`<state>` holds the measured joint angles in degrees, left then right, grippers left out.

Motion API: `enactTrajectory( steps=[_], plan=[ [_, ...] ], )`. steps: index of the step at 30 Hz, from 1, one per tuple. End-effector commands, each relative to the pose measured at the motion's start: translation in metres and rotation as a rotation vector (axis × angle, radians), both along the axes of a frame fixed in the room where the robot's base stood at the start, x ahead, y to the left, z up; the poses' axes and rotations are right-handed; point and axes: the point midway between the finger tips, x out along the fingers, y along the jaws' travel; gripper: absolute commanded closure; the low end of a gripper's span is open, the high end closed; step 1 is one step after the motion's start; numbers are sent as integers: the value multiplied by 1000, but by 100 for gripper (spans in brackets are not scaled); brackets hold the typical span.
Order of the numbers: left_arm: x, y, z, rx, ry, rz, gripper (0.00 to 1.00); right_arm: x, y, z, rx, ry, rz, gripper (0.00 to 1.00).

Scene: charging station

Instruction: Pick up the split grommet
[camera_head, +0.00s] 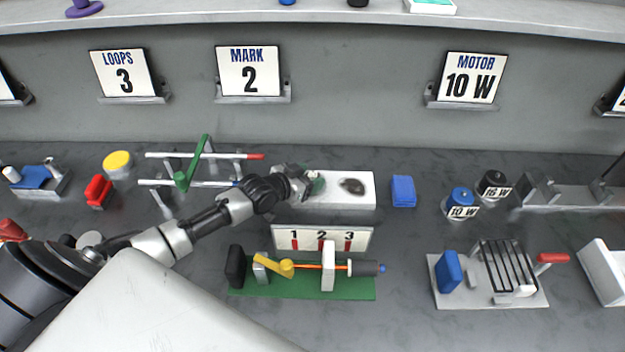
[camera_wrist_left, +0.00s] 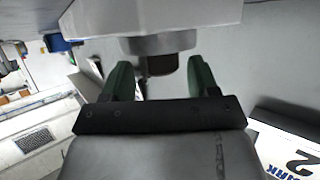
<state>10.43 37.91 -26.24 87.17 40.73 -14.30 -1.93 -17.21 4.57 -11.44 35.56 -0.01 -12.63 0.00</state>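A dark oval piece (camera_head: 353,186), possibly the split grommet, shows on the face of a white block (camera_head: 335,199); its split cannot be made out. My left gripper (camera_head: 314,184) is at the left end of this block, left of the dark piece. In the left wrist view its green fingers (camera_wrist_left: 160,82) stand apart. A grey round piece (camera_wrist_left: 160,43) with a dark brown part (camera_wrist_left: 161,65) shows beyond and between them, under a pale block (camera_wrist_left: 155,17). I cannot tell whether the fingers touch it. My right gripper is not in view.
A green-based fixture (camera_head: 310,287) with a 1-2-3 sign stands in front of the white block. Signs line the back wall.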

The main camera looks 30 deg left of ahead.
Motion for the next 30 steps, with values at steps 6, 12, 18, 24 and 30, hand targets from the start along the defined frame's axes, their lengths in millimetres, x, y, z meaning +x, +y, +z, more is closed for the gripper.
enactTrajectory(
  steps=[6,12,18,24,30],
  plan=[
    [0,0,0,0,0,0,74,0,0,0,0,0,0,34],
    [0,0,0,0,0,0,82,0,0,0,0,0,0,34],
    [0,0,1,0,-1,0,82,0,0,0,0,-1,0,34],
    [0,0,15,0,-3,0,82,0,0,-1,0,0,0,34],
    [-2,-11,47,-7,-4,-4,82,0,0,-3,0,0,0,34]
  ],
)
